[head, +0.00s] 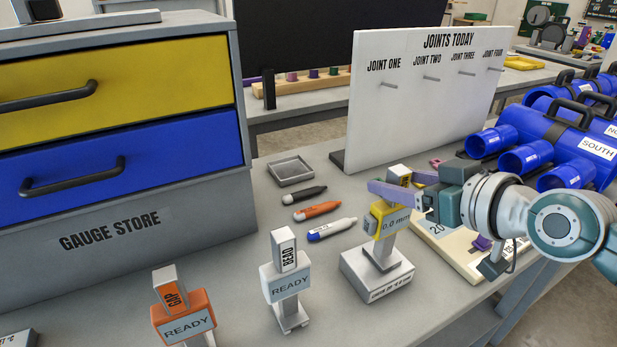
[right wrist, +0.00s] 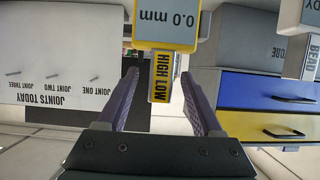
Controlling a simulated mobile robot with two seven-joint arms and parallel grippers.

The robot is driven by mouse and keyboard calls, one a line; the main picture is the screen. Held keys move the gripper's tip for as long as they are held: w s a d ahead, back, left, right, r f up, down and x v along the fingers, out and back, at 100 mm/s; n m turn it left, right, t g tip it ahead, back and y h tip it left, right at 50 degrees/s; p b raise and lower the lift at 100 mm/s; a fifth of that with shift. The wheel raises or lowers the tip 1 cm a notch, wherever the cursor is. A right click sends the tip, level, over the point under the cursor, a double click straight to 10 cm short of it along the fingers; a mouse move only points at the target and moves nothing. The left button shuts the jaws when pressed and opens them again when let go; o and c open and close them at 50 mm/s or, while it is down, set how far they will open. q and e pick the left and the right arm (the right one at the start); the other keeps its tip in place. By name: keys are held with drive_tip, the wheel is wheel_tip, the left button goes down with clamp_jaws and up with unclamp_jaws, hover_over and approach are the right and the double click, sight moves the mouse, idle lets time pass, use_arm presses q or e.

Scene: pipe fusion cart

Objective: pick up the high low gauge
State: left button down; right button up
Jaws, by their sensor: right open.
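The high low gauge (head: 379,222) is yellow with a grey display reading 0.0 mm. It stands upright on a pale stand (head: 378,276). My right gripper (head: 404,188) is at its upper part, with purple fingers open. In the right wrist view the gauge's HIGH LOW end (right wrist: 161,72) lies between the two fingers (right wrist: 161,88), with a gap showing on each side. The fingers and wrist hide part of the gauge's top in the head view. My left gripper is not in view.
The white BEAD gauge (head: 285,282) and orange GAP gauge (head: 183,318) stand to the left. Markers (head: 317,209) and a small grey tray (head: 291,170) lie behind. A JOINTS TODAY board (head: 420,95) stands at the back, blue clamps (head: 560,150) at right, and the gauge store drawers (head: 115,130) at left.

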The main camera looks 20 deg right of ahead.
drive_tip(key=shift+w+f, duration=0.2)
drive_tip(key=shift+w, duration=0.1)
drive_tip(key=shift+c, duration=0.2)
clamp_jaws()
drive_tip(key=shift+r, duration=0.1)
idle(1.0)
